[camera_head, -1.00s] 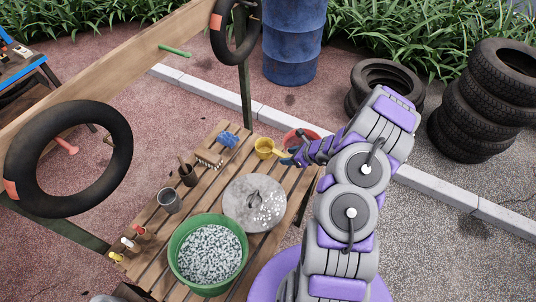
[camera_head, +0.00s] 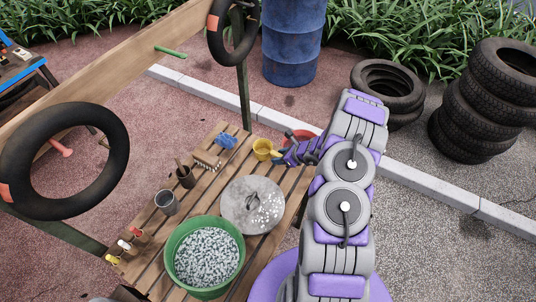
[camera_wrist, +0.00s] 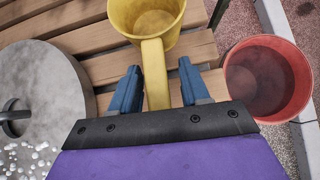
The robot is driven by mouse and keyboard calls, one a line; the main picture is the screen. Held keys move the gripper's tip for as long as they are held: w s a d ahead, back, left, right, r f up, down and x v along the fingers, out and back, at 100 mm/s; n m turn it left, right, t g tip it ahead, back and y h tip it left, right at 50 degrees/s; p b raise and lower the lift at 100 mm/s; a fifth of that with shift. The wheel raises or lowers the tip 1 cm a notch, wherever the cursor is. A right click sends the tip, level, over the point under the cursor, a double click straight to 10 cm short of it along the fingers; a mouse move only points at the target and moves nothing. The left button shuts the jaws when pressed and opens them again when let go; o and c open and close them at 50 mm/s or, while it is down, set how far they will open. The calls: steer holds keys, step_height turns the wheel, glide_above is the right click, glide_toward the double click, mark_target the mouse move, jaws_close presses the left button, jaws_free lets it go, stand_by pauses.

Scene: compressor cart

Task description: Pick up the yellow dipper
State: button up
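The yellow dipper (camera_head: 262,149) stands upright on the slatted wooden table (camera_head: 196,208), near its far right edge. In the wrist view the dipper's cup (camera_wrist: 146,18) is at the top and its handle (camera_wrist: 155,75) points down toward me. My gripper (camera_wrist: 156,85) is open, with one blue finger on each side of the handle and a gap visible on both sides. In the head view my gripper (camera_head: 282,154) is just right of the dipper, and my arm partly hides that area.
A red bucket (camera_wrist: 268,78) is close right of my gripper. A round grey lid (camera_wrist: 40,90) with white pebbles lies at left.

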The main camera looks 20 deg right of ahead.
mark_target(275, 152)
steer(key=shift+d, duration=0.1)
steer(key=c, duration=0.3)
steer(key=shift+a, duration=0.3)
jaws_close()
steer(key=shift+d, duration=0.2)
steer(key=shift+r, duration=0.1)
steer(key=shift+r, duration=0.5)
step_height(275, 152, up, 3)
steer(key=shift+s+f+p, duration=0.15)
steer(key=shift+p, duration=0.15)
steer(key=s+d, duration=0.3)
steer(key=s, duration=0.4)
steer(key=s+d+r+p, duration=0.1)
steer(key=s+d, duration=0.2)
steer(key=s, duration=0.4)
steer(key=shift+s, duration=0.2)
